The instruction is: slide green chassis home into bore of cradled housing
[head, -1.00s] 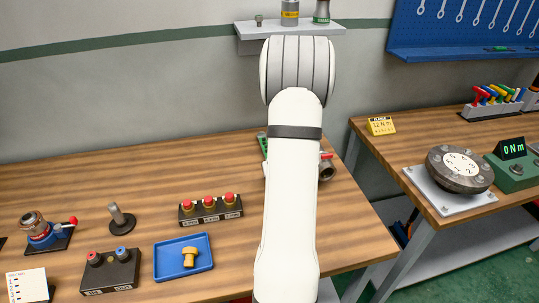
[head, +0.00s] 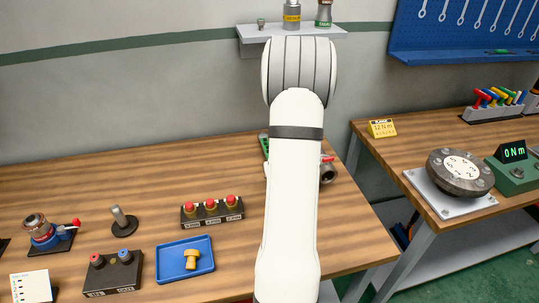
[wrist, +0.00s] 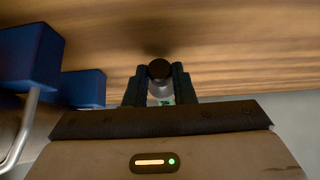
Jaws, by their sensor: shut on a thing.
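In the wrist view my gripper (wrist: 157,84) is shut on a narrow part with a dark round end, a pale grey body and a bit of green, seemingly the green chassis (wrist: 160,69). In the head view my arm hides the gripper. A green piece (head: 264,145) shows at the arm's left edge, probably the chassis. To the right of the arm a grey pipe-like body with an open round end, probably the cradled housing (head: 327,172), shows beside a red handle. The bore and any contact between the two are hidden.
Blue blocks (wrist: 30,58) and a curved grey rod stand left in the wrist view. In the head view, a button box (head: 211,210), a blue tray (head: 184,260) with a brass part, and a small vise (head: 46,232) occupy the bench's left and front.

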